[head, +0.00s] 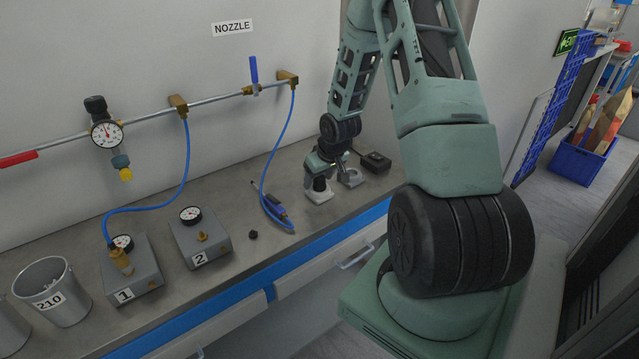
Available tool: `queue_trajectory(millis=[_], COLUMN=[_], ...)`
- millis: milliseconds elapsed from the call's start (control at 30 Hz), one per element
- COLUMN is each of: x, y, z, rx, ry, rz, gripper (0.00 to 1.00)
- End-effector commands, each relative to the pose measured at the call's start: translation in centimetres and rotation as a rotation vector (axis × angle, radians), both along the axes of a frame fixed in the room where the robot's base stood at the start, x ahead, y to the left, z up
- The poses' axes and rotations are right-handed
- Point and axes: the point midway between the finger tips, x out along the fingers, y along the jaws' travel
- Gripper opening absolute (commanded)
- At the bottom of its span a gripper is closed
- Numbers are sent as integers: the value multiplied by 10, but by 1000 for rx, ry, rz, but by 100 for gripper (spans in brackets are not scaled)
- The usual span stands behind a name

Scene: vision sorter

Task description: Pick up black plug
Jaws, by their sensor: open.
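A small round black plug (253,235) lies on the grey bench top, right of the box marked 2 and left of the blue tool. My gripper (333,176) is low over the bench, to the right of and farther back than the plug, well apart from it. It is open and points down.
A blue air tool (277,208) with its hose lies between plug and gripper. Boxes marked 1 (133,272) and 2 (201,238) and a bucket marked 210 (56,295) stand left. A black box (375,162) sits right. The bench's blue front edge is near the plug.

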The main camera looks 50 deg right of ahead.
Motion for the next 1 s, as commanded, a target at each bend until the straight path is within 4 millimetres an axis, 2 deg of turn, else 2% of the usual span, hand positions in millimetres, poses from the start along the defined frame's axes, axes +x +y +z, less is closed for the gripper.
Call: queue_trajectory(millis=[67,267,533,633,1000], x=[0,0,0,1,0], y=[0,0,0,-1,-1], z=[0,0,1,9,77], rx=[0,0,0,0,-2], ry=[0,0,-1,-3,-4], rz=[0,0,-1,-1,-2], gripper=[61,8,7,7,7])
